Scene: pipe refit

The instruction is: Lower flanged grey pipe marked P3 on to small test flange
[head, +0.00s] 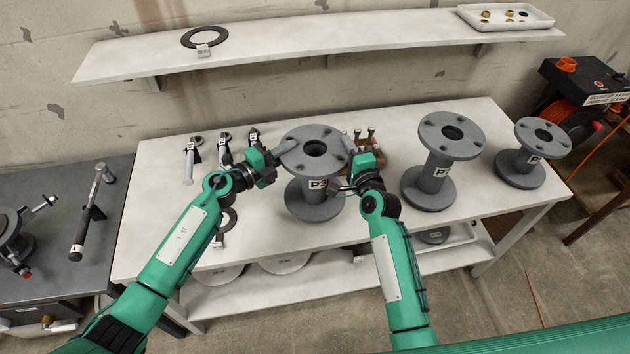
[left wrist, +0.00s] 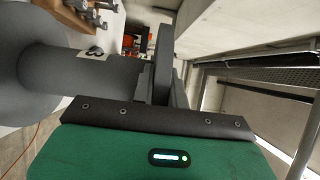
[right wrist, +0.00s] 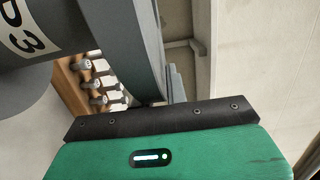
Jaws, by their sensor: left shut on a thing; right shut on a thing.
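The flanged grey pipe marked P3 (head: 318,184) is upright over the white bench, between my grippers. Its label also shows in the right wrist view (right wrist: 30,36). My left gripper (head: 280,152) is shut on the left side of its upper flange (left wrist: 162,65). My right gripper (head: 349,160) is shut on the right side of that flange (right wrist: 146,50). I cannot tell whether the lower flange touches the bench. A round grey fixture (head: 10,235) on the dark table at the left, cut off by the picture's edge, may be the small test flange.
Two other flanged pipes (head: 440,165) (head: 527,158) stand to the right on the white bench (head: 150,240). A wooden block with several bolts (right wrist: 75,85) is close behind my right gripper. Tagged tools (head: 190,165) lie at the back left. A tool (head: 88,215) lies on the dark table.

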